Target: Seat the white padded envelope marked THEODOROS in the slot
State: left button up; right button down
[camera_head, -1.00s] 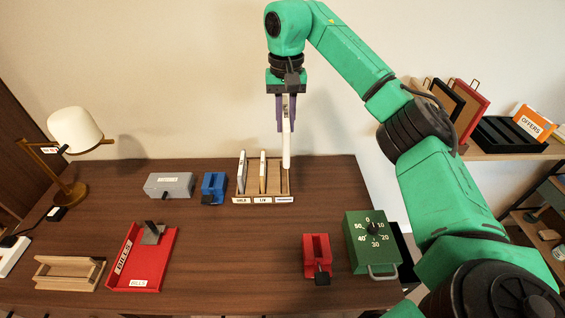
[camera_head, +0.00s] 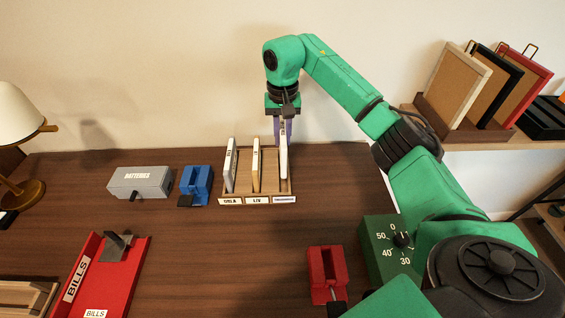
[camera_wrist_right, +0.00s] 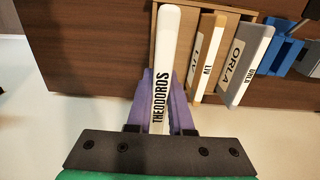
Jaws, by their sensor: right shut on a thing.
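The white padded envelope, marked THEODOROS in the right wrist view (camera_wrist_right: 165,75), also shows in the head view (camera_head: 283,160). It stands upright at the right-hand slot of the wooden rack (camera_head: 257,201), behind the rightmost label. I cannot tell whether its lower edge touches the rack floor. My right gripper (camera_head: 283,122) is shut on its upper end; the purple fingers also show in the right wrist view (camera_wrist_right: 162,103). My left gripper is out of view.
Left of the rack are a blue block-like holder (camera_head: 196,186) and a grey BATTERIES box (camera_head: 141,182). A red BILLS tray (camera_head: 120,275), a red holder (camera_head: 327,272) and a green dial box (camera_head: 385,250) stand nearer. The table in front of the rack is clear.

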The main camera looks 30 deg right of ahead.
aim_at(283, 128)
notch_tip(283, 128, down, 9)
jog(key=shift+r+p, duration=0.2)
jog(key=shift+p, duration=0.2)
jog(key=c, duration=1.2)
grip_release()
jog(key=shift+f, duration=0.15)
jog(key=shift+c, duration=0.2)
jog(key=o, duration=0.4)
jog(key=shift+r, duration=0.5)
notch_tip(283, 128, up, 11)
jog(key=shift+r+b, duration=0.2)
jog(key=shift+b, duration=0.6)
